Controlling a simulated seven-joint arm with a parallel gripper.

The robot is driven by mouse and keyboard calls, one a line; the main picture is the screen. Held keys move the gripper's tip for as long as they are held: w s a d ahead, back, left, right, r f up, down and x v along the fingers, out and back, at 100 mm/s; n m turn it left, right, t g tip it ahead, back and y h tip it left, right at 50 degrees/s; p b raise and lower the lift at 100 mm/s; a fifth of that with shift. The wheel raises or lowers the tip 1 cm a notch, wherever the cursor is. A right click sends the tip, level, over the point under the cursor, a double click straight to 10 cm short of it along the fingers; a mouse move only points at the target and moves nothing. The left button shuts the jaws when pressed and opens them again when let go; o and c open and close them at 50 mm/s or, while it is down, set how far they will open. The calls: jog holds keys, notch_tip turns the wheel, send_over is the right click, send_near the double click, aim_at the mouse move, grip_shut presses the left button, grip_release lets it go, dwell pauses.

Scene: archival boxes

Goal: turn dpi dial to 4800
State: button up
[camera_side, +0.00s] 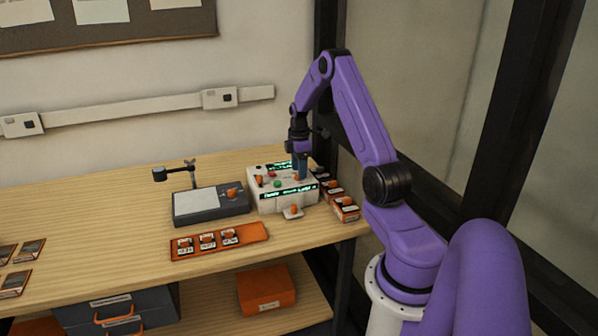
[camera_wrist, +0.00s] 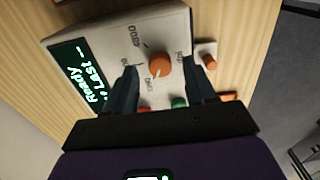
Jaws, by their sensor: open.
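The dpi dial (camera_wrist: 160,65) is a round orange knob on the top face of a white scanner control box (camera_wrist: 185,22), which also shows in the side view (camera_side: 267,203). Its pale pointer line points toward the lower edge of the wrist picture, slightly left. Labels ring the dial; the one at upper left (camera_wrist: 134,36) looks like 4800, the others are hard to read. My gripper (camera_wrist: 159,62) is open, with one finger on each side of the dial. I cannot tell whether the fingers touch it. In the side view my gripper (camera_side: 302,168) points down over the box's right part.
A green-lettered display (camera_wrist: 88,85) reads "Ready" and "Last --". Red and green buttons (camera_wrist: 179,102) lie near the fingers. A dark flatbed unit (camera_side: 210,204) stands left of the box, an orange tray (camera_side: 220,243) in front. Small orange-topped boxes (camera_side: 345,209) stand right.

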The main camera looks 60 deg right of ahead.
jog(key=shift+f, duration=0.75)
grip_shut()
